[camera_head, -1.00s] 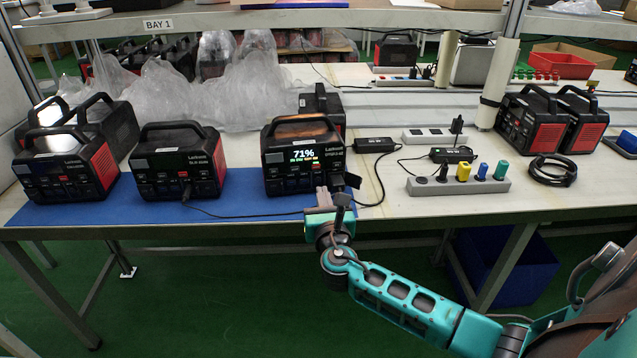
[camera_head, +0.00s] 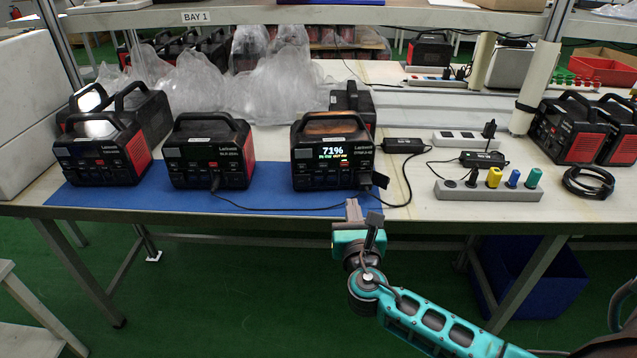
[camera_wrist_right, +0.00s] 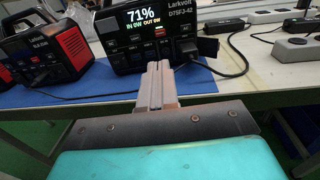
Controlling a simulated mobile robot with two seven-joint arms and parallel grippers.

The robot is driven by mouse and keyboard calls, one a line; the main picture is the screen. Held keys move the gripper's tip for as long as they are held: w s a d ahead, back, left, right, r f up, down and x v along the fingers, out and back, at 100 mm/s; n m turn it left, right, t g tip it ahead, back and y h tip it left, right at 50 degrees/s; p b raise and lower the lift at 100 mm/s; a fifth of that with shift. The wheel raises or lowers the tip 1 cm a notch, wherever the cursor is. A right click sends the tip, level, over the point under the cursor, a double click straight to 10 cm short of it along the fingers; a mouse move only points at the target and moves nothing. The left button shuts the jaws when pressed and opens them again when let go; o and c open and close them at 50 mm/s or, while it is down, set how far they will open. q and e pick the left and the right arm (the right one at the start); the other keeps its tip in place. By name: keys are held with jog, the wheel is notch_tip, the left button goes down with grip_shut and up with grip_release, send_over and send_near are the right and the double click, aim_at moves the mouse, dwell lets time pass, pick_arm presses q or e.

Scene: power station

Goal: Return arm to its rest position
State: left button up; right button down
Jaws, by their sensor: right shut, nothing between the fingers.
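My right gripper (camera_head: 353,209) is shut and empty at the front edge of the table, just in front of the power station with the lit 71% display (camera_head: 333,152). In the right wrist view the shut fingers (camera_wrist_right: 158,82) point at that station's lower front, and its lit screen (camera_wrist_right: 145,15) shows above them. My teal right arm comes in from the lower right. My left gripper is not in view.
Two more power stations (camera_head: 209,152) (camera_head: 102,150) stand to the left on the blue mat (camera_head: 265,188). A black cable runs along the mat. A power strip (camera_head: 485,191) with coloured plugs, adapters and a coiled cable (camera_head: 588,182) lie to the right.

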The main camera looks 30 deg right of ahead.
jog(key=s+a+f+m+g+y+p, duration=0.2)
jog(key=s+a+f+m+g+y, duration=0.3)
jog(key=s+a+f+m, duration=0.5)
jog(key=s+a+m+y, duration=0.2)
jog(key=s+m, duration=0.2)
jog(key=m, duration=0.5)
jog(key=s+a+f+m+y, duration=0.1)
jog(key=s+a+m+y, duration=0.2)
jog(key=m, duration=0.6)
jog(key=shift+s+a+f+p, duration=0.2)
jog(key=shift+s+f+p, duration=0.05)
jog(key=shift+s+p, duration=0.25)
